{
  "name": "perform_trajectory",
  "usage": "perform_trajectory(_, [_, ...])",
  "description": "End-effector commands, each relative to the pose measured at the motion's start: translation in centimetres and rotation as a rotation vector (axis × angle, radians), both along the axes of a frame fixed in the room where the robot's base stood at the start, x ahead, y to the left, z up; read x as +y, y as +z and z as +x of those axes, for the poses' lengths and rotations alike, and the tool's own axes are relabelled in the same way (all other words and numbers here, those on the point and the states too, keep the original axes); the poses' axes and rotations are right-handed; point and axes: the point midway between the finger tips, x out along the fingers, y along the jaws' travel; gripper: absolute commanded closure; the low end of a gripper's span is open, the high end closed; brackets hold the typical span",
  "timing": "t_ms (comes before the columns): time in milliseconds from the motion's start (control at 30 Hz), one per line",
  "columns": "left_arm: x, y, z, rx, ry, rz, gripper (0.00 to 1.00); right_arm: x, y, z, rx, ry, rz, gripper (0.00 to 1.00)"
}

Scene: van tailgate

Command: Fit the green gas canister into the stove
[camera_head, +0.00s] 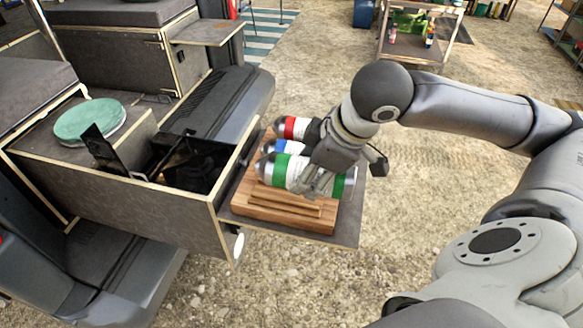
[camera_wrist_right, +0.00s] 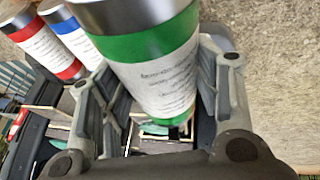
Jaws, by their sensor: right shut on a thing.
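The green gas canister (camera_head: 277,172) has a green-and-white label and a metal end. It lies on its side over the front part of a wooden rack (camera_head: 290,219). My right gripper (camera_head: 317,184) is shut around its body from above; the wrist view shows a finger on each side of the green canister (camera_wrist_right: 150,70). I cannot tell whether the canister still touches the rack. The stove looks to be the black item (camera_head: 200,165) inside the open drawer box on the left, mostly in shadow. My left gripper is out of view.
A red canister (camera_head: 295,127) and a blue canister (camera_head: 285,147) lie beside the green one on the rack. The rack stands on a side shelf (camera_head: 345,222) against the drawer box wall (camera_head: 120,205). A round green item (camera_head: 90,120) sits on the box. Gravel at right is open.

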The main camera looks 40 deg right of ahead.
Motion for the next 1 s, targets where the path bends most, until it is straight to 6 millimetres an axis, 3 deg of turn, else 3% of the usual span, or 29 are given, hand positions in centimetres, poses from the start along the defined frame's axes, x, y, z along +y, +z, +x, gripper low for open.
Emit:
perform_trajectory(100, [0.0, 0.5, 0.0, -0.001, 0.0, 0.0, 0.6, 0.0, -1.8, 2.6, 0.003, -0.002, 0.01, 0.77])
perform_trajectory(333, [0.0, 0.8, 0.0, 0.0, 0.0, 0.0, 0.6, -0.3, -5.1, 5.4, 0.0, -0.002, 0.007, 0.77])
perform_trajectory(533, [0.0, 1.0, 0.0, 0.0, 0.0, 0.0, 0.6, -0.3, -6.4, 6.4, -0.001, -0.002, 0.007, 0.77])
perform_trajectory(667, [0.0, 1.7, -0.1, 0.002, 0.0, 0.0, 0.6, -0.4, -8.6, 6.6, 0.006, -0.001, 0.004, 0.77])
perform_trajectory(800, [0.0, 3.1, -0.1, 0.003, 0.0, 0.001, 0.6, -0.4, -8.8, 6.7, 0.001, -0.002, 0.005, 0.77])
perform_trajectory(1000, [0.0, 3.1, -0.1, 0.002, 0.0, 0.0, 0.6, -0.4, -9.4, 6.8, -0.004, -0.001, 0.005, 0.77])
